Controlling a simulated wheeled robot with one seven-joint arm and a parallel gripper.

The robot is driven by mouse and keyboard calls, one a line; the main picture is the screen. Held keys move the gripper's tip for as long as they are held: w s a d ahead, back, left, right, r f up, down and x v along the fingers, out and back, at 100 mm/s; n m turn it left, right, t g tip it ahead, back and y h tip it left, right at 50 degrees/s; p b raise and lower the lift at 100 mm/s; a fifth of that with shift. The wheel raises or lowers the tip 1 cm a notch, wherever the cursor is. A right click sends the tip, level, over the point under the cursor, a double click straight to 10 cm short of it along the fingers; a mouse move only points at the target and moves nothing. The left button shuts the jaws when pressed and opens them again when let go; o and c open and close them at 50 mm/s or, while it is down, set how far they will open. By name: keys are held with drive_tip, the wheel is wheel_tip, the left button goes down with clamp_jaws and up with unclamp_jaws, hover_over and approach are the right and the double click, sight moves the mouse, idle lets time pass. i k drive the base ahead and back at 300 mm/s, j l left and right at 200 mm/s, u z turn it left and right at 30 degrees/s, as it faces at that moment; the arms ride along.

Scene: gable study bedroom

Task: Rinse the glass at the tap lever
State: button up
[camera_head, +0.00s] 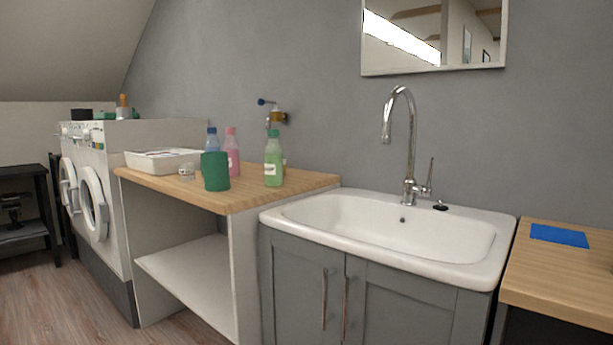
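The chrome tap (408,145) stands at the back of the white sink, its curved spout over the basin. Its thin tap lever (430,176) points up on the right side of the tap body. The white sink (375,222) looks empty. I cannot make out a clear drinking glass. A green cup-like cylinder (215,171) stands upright near the front edge of the wooden counter left of the sink. My gripper is not in view.
The wooden counter (265,197) also holds a green bottle (273,160), a pink bottle (232,150), a blue-capped bottle, a small jar (187,172) and a white tray (160,161). A blue cloth-like sheet (559,235) lies on the right counter (560,285). Washing machines (95,200) stand at left.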

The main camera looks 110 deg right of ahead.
sight(427, 190)
drive_tip(key=k+j+z, duration=0.1)
drive_tip(key=k+z, duration=0.15)
drive_tip(key=z, duration=0.15)
drive_tip(key=k+z, duration=0.25)
drive_tip(key=z, duration=0.2)
